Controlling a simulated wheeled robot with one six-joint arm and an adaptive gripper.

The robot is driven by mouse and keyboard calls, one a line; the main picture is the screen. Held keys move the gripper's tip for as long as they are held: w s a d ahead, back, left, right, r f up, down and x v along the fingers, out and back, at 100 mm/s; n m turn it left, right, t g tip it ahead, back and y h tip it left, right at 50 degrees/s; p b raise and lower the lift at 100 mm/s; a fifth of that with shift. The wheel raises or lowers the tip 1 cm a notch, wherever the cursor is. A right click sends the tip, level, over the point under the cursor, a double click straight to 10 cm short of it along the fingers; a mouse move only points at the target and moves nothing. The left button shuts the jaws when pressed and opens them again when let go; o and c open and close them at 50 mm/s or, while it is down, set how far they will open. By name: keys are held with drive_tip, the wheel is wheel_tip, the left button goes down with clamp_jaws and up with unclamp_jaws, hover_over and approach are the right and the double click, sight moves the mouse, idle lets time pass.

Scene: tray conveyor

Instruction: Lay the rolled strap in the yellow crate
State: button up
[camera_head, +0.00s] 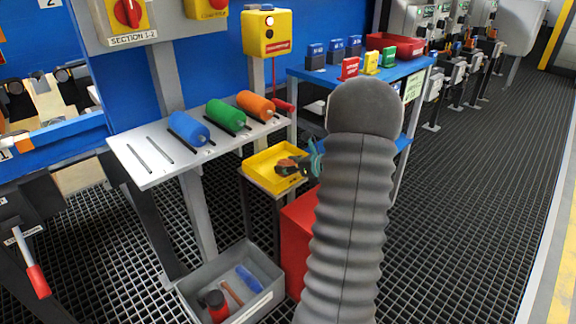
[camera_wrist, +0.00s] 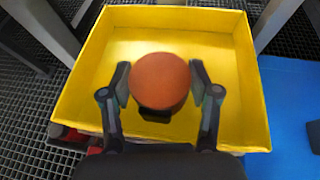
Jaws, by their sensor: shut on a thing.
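The rolled strap (camera_wrist: 160,80) shows in the wrist view as a round orange-brown end with a black piece below it. My gripper (camera_wrist: 160,90) has one finger on each side and is shut on the strap. The yellow crate (camera_wrist: 247,75) surrounds them in that view, its floor behind the strap. In the head view the yellow crate (camera_head: 264,178) sits on a small stand, and my gripper (camera_head: 297,163) is over its right part with the strap (camera_head: 285,167) small and partly hidden. I cannot tell whether the strap touches the crate floor.
A white shelf (camera_head: 135,160) with blue, green and orange rolls stands left of the crate. A grey bin (camera_head: 205,281) with loose items is on the floor below. A red cabinet (camera_head: 297,235) stands beside it. A blue table (camera_head: 400,70) with small blocks is behind.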

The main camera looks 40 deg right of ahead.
drive_tip(key=shift+f, duration=0.2)
drive_tip(key=o, duration=1.2)
drive_tip(key=shift+c, duration=0.2)
drive_tip(key=shift+r, duration=0.2)
drive_tip(key=v, duration=1.2)
